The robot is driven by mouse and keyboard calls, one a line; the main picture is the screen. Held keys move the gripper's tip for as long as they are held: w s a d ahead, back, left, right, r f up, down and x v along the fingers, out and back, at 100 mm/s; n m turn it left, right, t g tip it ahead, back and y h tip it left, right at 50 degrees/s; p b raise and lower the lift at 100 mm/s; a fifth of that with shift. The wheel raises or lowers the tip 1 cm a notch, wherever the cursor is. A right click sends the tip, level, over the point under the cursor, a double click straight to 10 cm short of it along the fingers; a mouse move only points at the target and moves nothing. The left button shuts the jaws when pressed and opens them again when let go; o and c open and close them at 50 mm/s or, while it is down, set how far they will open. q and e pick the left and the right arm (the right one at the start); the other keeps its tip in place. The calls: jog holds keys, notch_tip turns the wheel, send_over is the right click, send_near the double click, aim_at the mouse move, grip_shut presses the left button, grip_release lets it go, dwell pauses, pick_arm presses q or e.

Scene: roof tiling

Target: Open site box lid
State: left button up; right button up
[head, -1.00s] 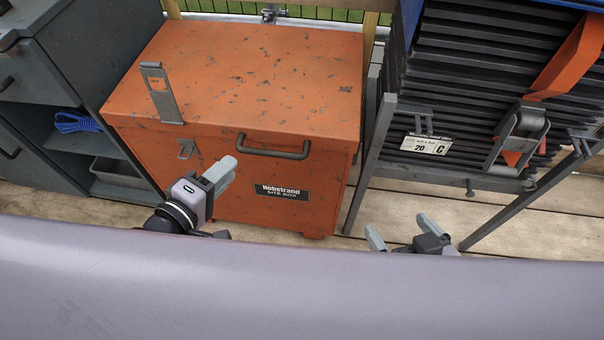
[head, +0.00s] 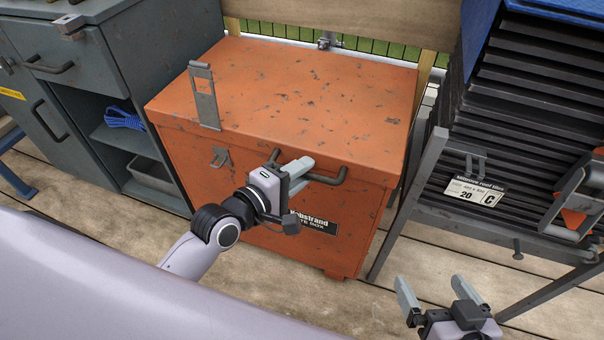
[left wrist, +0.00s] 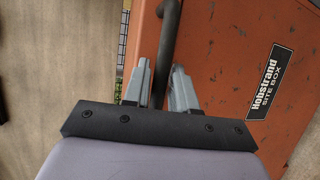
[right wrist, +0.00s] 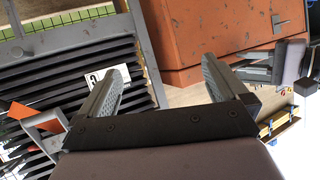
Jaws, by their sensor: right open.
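The orange site box (head: 290,90) stands on the deck with its lid down. A dark bar handle (head: 325,178) runs along its upper front, and a metal latch (head: 221,158) is left of it. A hasp plate (head: 205,95) stands up at the lid's front left. My left gripper (head: 299,170) is at the handle. In the left wrist view the handle bar (left wrist: 168,35) runs between the close-set fingertips (left wrist: 162,68); I cannot tell whether they touch it. My right gripper (head: 437,292) is open and empty over the deck, right of the box.
A grey cabinet (head: 80,68) with blue rope (head: 124,118) on its shelf stands left of the box. A rack of dark roof tiles (head: 525,110) stands to the right. Bare wooden deck (head: 435,250) lies between box and rack.

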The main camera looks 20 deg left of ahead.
pick_arm(q)
jog(key=shift+w+d, duration=0.1)
jog(key=shift+w, duration=0.05)
grip_shut()
